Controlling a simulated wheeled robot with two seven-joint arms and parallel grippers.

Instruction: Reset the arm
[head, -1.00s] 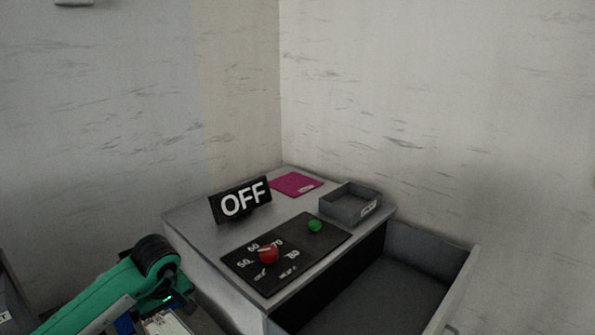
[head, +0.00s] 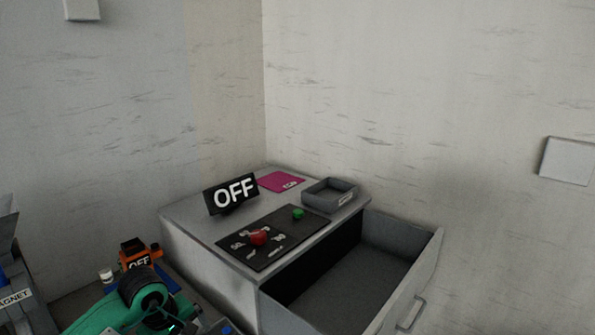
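A green arm link with a black round joint (head: 143,288) comes in at the lower left of the head view. I take it to be part of my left arm. Its gripper fingers are not clearly visible. My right arm and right gripper are out of view.
A grey cabinet (head: 190,222) carries an OFF sign (head: 231,195), a magenta pad (head: 281,181), a grey tray (head: 330,196) and a black panel (head: 272,250) with red knob (head: 258,237) and green button (head: 298,213). Its drawer (head: 408,283) stands open. An orange device (head: 136,253) sits left.

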